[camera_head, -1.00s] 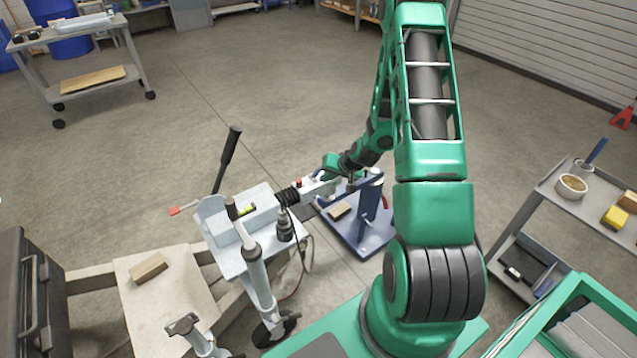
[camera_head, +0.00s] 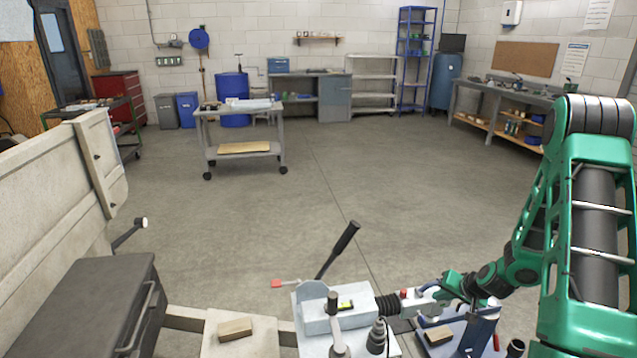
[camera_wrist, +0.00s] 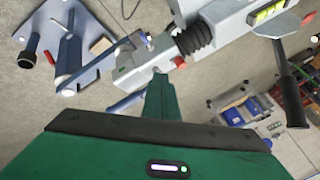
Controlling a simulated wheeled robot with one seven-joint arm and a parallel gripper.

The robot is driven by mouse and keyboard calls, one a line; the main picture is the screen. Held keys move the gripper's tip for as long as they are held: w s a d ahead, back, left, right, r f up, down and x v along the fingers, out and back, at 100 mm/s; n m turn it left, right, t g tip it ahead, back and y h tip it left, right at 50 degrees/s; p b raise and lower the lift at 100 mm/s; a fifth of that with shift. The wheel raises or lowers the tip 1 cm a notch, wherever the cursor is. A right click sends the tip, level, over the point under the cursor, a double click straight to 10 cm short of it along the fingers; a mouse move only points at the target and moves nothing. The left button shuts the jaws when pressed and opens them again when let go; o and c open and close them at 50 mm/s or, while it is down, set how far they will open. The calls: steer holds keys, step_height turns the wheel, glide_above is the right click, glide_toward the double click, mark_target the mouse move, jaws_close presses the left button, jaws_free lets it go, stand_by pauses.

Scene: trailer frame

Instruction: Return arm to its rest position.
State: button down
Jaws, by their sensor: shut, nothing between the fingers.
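My green arm reaches in from the right of the head view, and my gripper (camera_head: 443,290) is low in the picture, next to the front end of the grey trailer coupling (camera_head: 416,302). In the wrist view my gripper (camera_wrist: 159,82) is shut and empty, its narrow green fingers pointing at the coupling head (camera_wrist: 148,63). I cannot tell whether the fingertips touch it. The coupling has a black rubber bellows (camera_wrist: 195,39), a red button and a black-handled lever (camera_head: 338,250).
A blue stand (camera_head: 470,335) is close below my gripper. The trailer frame with a wooden block (camera_head: 235,328) and a dark box (camera_head: 85,300) fill the lower left. A grey cart (camera_head: 240,130) stands farther back. The middle floor is clear.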

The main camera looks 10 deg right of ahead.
steer(key=s+a+r+n+g+h, duration=0.1)
steer(key=s+a+r+g, duration=0.15)
steer(key=s+r, duration=1)
steer(key=s+a+r+n+g+h, duration=0.1)
steer(key=s+r+g, duration=0.2)
steer(key=s+r, duration=0.95)
steer(key=s+a+r+g, duration=0.1)
steer(key=s+r, duration=0.1)
steer(key=s, duration=0.3)
steer(key=s+a+r+m+y, duration=0.1)
steer(key=s+a+r, duration=0.1)
steer(key=s, duration=0.3)
steer(key=shift+s+a+r+g, duration=0.25)
steer(key=shift+r+g, duration=0.1)
steer(key=shift+r, duration=0.05)
steer(key=shift+w+f, duration=0.25)
steer(key=shift+w, duration=0.4)
